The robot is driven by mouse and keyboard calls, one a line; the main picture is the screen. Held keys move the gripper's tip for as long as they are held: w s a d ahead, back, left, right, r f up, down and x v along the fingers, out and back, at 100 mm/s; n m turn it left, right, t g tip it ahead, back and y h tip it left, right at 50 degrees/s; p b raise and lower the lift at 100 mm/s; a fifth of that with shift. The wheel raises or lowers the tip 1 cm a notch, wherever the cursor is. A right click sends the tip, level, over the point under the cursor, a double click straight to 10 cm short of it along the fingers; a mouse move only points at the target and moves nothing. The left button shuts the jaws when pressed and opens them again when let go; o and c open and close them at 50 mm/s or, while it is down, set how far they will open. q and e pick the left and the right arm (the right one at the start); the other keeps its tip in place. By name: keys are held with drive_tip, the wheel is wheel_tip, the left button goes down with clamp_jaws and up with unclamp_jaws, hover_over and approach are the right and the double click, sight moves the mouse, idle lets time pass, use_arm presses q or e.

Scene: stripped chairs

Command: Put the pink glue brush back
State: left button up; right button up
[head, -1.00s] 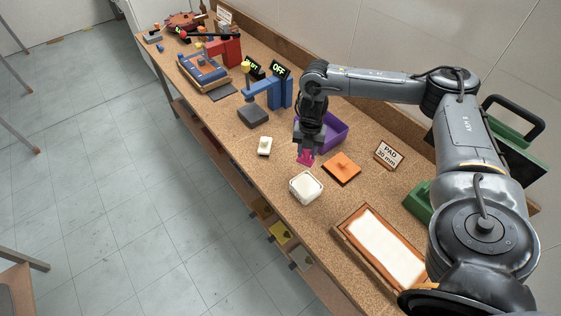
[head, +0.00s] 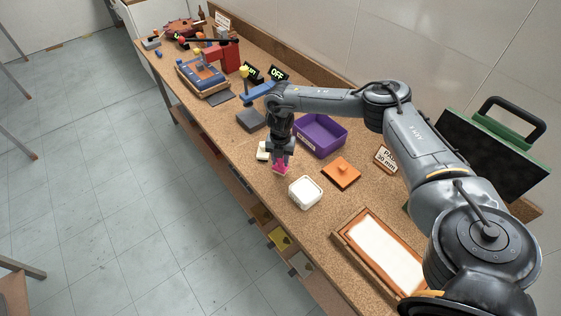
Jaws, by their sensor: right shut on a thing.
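The pink glue brush (head: 281,168) hangs from my right gripper (head: 281,154), which is shut on it and points down. Its pink part shows below the fingers; the rest is hidden by the gripper. The brush appears close above the bench, left of a white square tub (head: 306,192) and in front of a purple open bin (head: 321,153). I cannot tell whether its tip touches the bench. My left gripper is not in view.
A small pale block (head: 262,151) is partly hidden behind the gripper. An orange plate with a knob (head: 341,172), a "PAD 30 mm" sign (head: 385,157) and a wood-framed white pad (head: 348,240) lie to the right.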

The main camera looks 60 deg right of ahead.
drive_tip(key=shift+f, duration=0.65)
drive_tip(key=shift+f, duration=0.15)
drive_tip(key=o, duration=0.9)
drive_tip(key=shift+o, duration=0.2)
